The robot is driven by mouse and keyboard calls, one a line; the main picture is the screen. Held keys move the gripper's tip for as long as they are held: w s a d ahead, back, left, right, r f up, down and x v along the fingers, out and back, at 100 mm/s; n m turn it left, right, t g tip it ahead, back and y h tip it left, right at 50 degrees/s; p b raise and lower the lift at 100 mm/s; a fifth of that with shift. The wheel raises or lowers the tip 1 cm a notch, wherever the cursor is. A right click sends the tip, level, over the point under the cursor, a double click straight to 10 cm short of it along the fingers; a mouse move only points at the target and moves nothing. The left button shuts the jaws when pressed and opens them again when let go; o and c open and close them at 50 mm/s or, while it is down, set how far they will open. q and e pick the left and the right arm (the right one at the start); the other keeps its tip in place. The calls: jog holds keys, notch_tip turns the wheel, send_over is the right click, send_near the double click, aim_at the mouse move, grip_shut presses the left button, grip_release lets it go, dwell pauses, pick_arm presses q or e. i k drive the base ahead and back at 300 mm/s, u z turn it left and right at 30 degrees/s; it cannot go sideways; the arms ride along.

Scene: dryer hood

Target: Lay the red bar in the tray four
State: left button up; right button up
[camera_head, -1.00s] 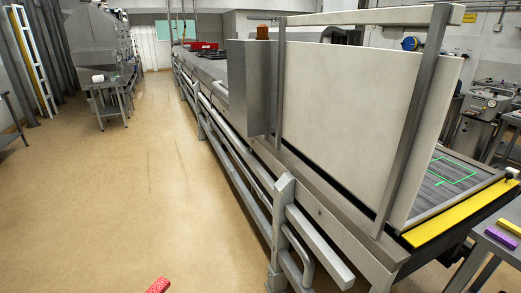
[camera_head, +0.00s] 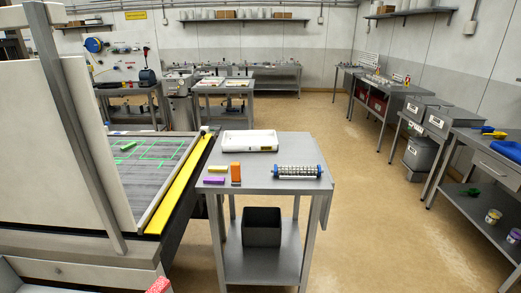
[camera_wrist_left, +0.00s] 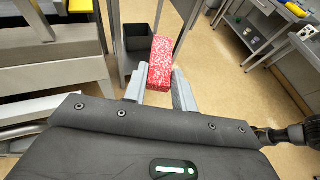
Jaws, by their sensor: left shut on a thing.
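The red bar (camera_wrist_left: 160,62), speckled with white, is between the fingers of my left gripper (camera_wrist_left: 160,88) in the left wrist view. The gripper is shut on its near end, and the bar points away from the wrist above the floor. In the head view only the bar's tip (camera_head: 158,286) shows at the bottom edge; the gripper is out of frame there. Green outlines (camera_head: 155,152) mark areas on the grey belt, with a green bar (camera_head: 128,146) lying in one. I cannot tell which place is tray four. My right gripper is in neither view.
A steel side table (camera_head: 290,186) holds a white device (camera_head: 249,140), yellow, orange and purple bars and a blue-ended roller (camera_head: 297,171). A dark bin (camera_head: 262,227) stands on its lower shelf. A pale upright panel (camera_head: 50,150) blocks the left. Open floor lies right.

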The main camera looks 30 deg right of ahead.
aim_at(262, 141)
jog(key=z, duration=1.6)
jog(key=i, duration=1.65)
